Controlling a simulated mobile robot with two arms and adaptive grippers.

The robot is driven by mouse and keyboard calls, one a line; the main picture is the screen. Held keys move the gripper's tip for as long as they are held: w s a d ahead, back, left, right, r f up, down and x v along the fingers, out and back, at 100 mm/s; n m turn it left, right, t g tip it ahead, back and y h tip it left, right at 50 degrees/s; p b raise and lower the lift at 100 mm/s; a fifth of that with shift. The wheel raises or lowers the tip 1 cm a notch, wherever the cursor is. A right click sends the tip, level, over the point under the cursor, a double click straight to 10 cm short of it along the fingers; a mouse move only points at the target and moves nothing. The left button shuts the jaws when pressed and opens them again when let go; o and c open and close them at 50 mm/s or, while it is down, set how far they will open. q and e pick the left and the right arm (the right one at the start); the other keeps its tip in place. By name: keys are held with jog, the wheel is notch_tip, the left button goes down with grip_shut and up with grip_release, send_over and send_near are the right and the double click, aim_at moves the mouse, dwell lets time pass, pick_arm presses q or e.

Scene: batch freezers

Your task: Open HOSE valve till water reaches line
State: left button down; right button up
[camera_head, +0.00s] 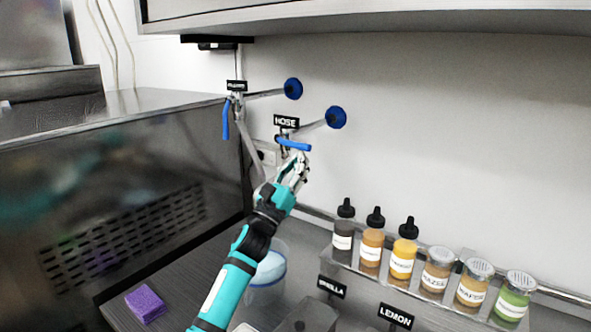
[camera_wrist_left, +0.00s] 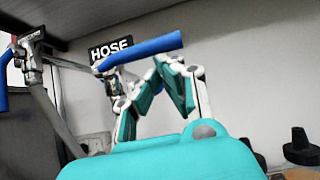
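The HOSE valve has a blue lever handle (camera_head: 293,145), which lies roughly level under the black HOSE sign (camera_head: 286,122). The handle also shows in the left wrist view (camera_wrist_left: 140,50). My left gripper (camera_head: 299,160) is just below the handle. In the left wrist view its fingertips (camera_wrist_left: 160,66) come together close under the handle; I cannot tell whether they touch it. A clear container (camera_head: 267,287) with pale bluish contents stands below, partly hidden by my left arm. Its fill line is not clear. My right gripper is out of view.
A second valve with a hanging blue handle (camera_head: 226,119) is to the left. Two round blue knobs (camera_head: 293,88) are on the wall. Bottles and jars stand on a rack (camera_head: 420,290) at right. A purple sponge (camera_head: 145,305) lies on the counter at left.

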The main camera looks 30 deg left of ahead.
pick_arm(q)
jog(key=v, duration=1.2)
dwell(0.6)
